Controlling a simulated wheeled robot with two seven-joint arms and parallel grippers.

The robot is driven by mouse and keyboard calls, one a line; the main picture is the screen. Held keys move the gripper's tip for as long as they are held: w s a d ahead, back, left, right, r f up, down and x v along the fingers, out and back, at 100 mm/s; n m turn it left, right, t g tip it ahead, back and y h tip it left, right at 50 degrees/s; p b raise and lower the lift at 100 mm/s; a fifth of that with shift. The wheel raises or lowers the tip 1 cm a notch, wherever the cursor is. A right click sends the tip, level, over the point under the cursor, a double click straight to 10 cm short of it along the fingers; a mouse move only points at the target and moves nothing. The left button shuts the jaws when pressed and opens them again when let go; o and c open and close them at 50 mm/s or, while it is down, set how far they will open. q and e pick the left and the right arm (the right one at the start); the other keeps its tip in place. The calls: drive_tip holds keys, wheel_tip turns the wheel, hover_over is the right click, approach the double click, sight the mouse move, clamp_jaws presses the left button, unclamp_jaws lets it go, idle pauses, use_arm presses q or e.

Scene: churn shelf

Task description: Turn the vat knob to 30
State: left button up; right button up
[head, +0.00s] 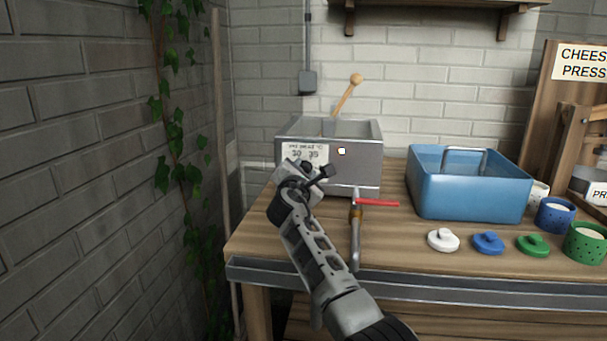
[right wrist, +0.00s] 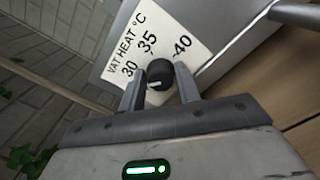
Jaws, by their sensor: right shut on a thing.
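The grey metal vat (head: 355,170) stands at the left end of the wooden table. Its white plate (head: 292,150), headed VAT HEAT °C, also shows in the right wrist view (right wrist: 165,25) with 30, 35 and 40. The black vat knob (right wrist: 160,72) sits at the plate's edge. My right gripper (head: 316,170) is at the vat's front; in the wrist view its fingers (right wrist: 160,84) are shut on the knob, one on each side. A small pale mark shows on the knob, but I cannot tell which number it points at. My left gripper is not in view.
A red-handled tap (head: 377,202) juts from the vat's front, right of my gripper. A blue tub (head: 470,190) stands to the right, with white, blue and green lids (head: 488,243) before it. A brick wall (head: 90,170) rises at left.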

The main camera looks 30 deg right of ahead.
drive_tip(key=shift+f+m, duration=0.2)
drive_tip(key=shift+m, duration=0.6)
drive_tip(key=shift+m+b, duration=0.45)
drive_tip(key=shift+m, duration=0.15)
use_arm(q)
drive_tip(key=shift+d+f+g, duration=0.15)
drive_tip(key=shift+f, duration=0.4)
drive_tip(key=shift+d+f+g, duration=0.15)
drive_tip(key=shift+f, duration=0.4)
use_arm(e)
drive_tip(key=shift+m, duration=0.6)
drive_tip(key=o, duration=0.9)
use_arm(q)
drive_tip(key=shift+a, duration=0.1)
use_arm(e)
drive_tip(key=shift+o, duration=0.2)
drive_tip(key=shift+r, duration=0.1)
